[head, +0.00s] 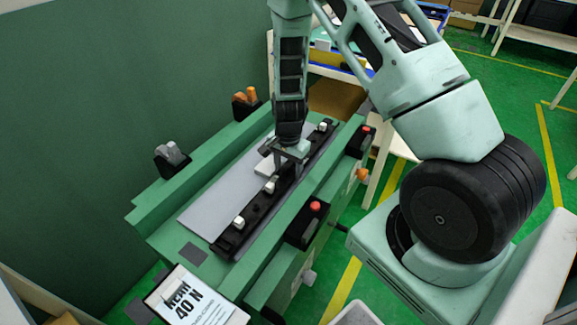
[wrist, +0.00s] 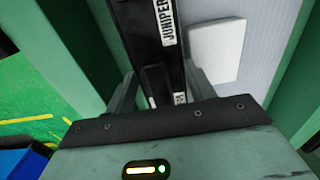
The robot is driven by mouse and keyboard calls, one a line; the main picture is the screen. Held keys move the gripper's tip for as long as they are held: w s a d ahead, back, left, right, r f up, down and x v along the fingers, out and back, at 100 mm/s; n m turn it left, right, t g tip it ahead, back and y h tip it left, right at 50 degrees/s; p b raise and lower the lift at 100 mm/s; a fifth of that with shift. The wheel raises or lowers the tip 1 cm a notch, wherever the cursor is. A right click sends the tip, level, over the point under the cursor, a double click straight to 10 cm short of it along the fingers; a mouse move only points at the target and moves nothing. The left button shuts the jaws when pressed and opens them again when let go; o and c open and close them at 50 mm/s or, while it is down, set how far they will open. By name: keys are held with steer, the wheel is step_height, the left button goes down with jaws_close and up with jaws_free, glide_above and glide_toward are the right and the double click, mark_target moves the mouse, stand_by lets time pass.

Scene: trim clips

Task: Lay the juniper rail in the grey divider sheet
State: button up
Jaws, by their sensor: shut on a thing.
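The juniper rail (head: 255,211) is a long black bar with white clips, lying lengthwise along the right side of the grey divider sheet (head: 212,208). Its white "JUNIPER" label shows on the rail in the wrist view (wrist: 150,30). My gripper (head: 296,170) is shut on the rail near its middle, with one finger on each side in the wrist view (wrist: 162,88). The grey sheet also shows right of the rail there (wrist: 262,35). I cannot tell whether the rail touches the sheet or hovers just above it.
A white pad (head: 267,164) lies on the sheet left of the rail. The green bench (head: 160,222) has raised side beams. Clamps stand along them: grey (head: 172,157), orange (head: 246,98) and red-tipped (head: 308,222), (head: 361,140). A "40 N" sign (head: 192,305) stands at the near end.

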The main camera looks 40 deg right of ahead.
steer(key=shift+s+f, duration=0.15)
steer(key=shift+f, duration=0.25)
steer(key=o, duration=1.3)
steer(key=shift+a, duration=0.1)
step_height(320, 180, up, 18)
steer(key=shift+r+p, duration=0.1)
steer(key=shift+p, duration=0.65)
